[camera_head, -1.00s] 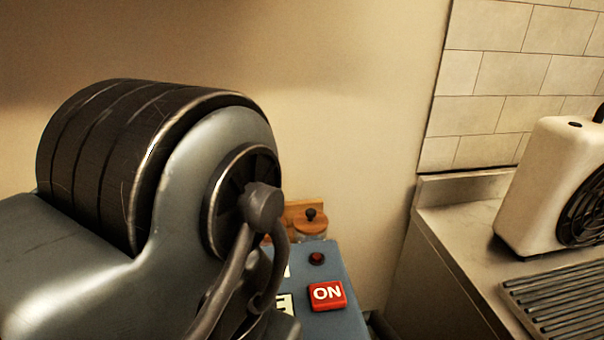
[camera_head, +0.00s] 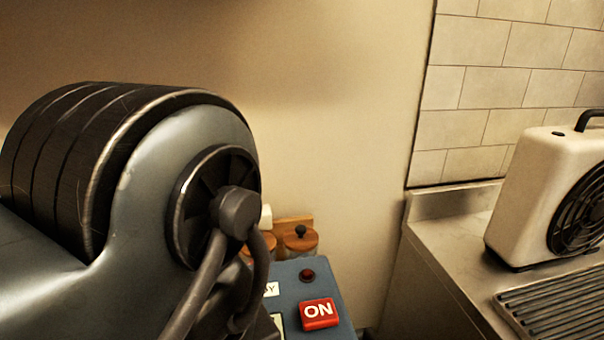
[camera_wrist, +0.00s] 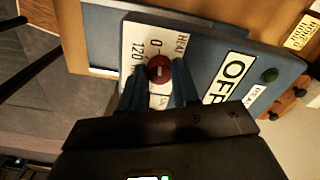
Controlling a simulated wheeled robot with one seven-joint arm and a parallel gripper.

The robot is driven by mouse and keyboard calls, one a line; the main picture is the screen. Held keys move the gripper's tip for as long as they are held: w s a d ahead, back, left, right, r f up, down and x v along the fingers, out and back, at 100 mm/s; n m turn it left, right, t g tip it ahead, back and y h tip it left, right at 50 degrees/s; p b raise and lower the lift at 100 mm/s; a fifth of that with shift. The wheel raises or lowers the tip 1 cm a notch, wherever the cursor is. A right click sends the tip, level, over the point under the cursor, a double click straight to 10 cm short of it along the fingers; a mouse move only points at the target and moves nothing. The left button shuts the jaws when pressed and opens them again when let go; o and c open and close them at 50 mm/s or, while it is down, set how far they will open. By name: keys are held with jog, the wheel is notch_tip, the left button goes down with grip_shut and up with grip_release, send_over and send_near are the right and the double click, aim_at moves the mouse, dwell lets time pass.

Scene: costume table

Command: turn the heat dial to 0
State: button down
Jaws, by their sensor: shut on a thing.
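The heat dial (camera_wrist: 159,66) is a small round red knob with a pale mark on its face, on a white label plate marked "HEAT", "0" and "120". My gripper (camera_wrist: 159,83) is shut on the dial, one blue finger on each side of it. The "0" is printed just above the dial in the wrist view, with "120" to its left. Which number the pale mark points at is too small to tell. In the head view, the dial and my gripper are hidden or out of frame.
The blue control box (camera_head: 340,302) carries a red ON button (camera_head: 319,313) and a dark red lamp (camera_head: 307,275). A cream fan heater (camera_head: 530,200) stands on the right counter.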

dwell(0.4)
jog(key=c, duration=0.8)
grip_release()
jog(key=shift+r, duration=3.9)
